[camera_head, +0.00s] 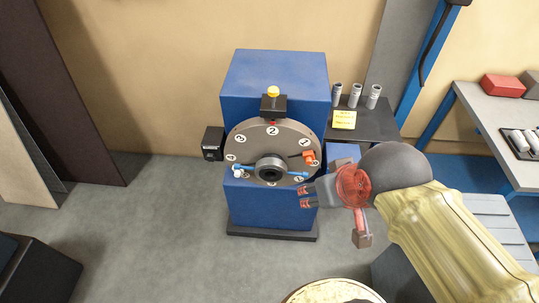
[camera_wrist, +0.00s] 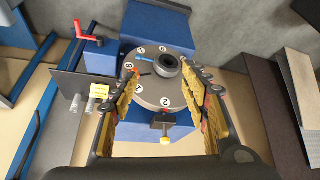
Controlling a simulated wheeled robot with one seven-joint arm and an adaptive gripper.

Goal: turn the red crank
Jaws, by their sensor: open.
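The red crank (camera_wrist: 88,34) shows at the upper left of the wrist view, mounted on a small blue block (camera_wrist: 82,55) beside the large blue cabinet (camera_wrist: 155,28). In the head view I cannot make out the crank; my arm covers that area. My gripper (camera_head: 305,195) is in front of the cabinet's lower right side in the head view. In the wrist view its jaws (camera_wrist: 163,78) are spread and empty, with the numbered dial (camera_wrist: 150,95) showing between them. The crank lies outside the jaws, apart from them.
The dial carries a blue lever (camera_head: 298,173) and an orange knob (camera_head: 310,157). A black block with a yellow button (camera_head: 273,91) tops it. A dark shelf with metal cylinders (camera_head: 354,96) stands right of the cabinet; a workbench (camera_head: 490,125) is farther right. Open floor (camera_head: 130,220) lies left.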

